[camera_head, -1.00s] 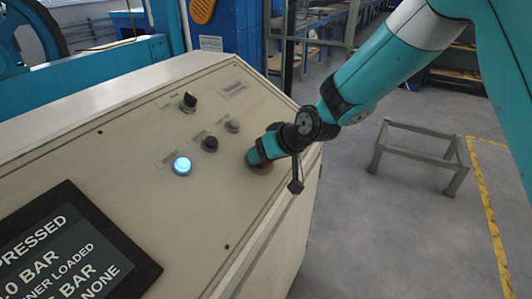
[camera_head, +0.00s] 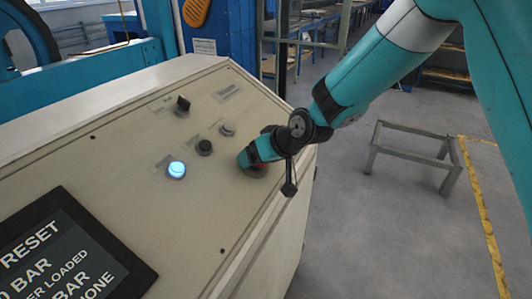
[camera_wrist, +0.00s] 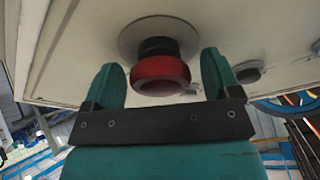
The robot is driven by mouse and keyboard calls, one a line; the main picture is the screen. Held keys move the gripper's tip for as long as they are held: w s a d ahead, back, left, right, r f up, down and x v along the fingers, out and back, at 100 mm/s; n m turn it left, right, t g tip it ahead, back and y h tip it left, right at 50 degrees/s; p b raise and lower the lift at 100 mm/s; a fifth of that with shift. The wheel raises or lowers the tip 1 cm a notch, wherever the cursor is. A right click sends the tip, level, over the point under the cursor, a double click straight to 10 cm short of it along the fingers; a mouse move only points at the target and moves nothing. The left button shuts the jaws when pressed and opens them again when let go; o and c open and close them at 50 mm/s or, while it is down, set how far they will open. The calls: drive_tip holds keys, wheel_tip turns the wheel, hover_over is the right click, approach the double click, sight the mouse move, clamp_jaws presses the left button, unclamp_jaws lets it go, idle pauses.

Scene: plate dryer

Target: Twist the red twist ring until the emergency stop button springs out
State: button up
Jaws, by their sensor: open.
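The emergency stop button's red ring (camera_wrist: 160,74) shows in the wrist view. A dark collar (camera_wrist: 159,46) lies between it and a round grey plate (camera_wrist: 158,27) on the panel. My gripper (camera_wrist: 161,62) is open, with one teal finger on each side of the red ring and a visible gap to each. In the head view, my gripper (camera_head: 244,158) is at the right side of the sloped panel and hides most of the button.
The cream console (camera_head: 150,205) carries a lit blue-white button (camera_head: 176,169), a black button (camera_head: 204,147), a grey button (camera_head: 227,129) and a black selector knob (camera_head: 182,105). A dark screen (camera_head: 70,255) shows "RESET". A low metal frame (camera_head: 415,150) stands on the floor to the right.

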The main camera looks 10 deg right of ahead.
drive_tip(key=b+v, duration=0.1)
drive_tip(key=v, duration=1.6)
drive_tip(key=shift+r, duration=0.2)
drive_tip(key=s+d+r+n+g+h+p, duration=0.1)
drive_tip(key=s+g, duration=0.5)
drive_tip(key=s, duration=1.6)
drive_tip(key=shift+n+h+p, duration=0.4)
drive_tip(key=shift+n+h, duration=0.2)
drive_tip(key=shift+r, duration=0.15)
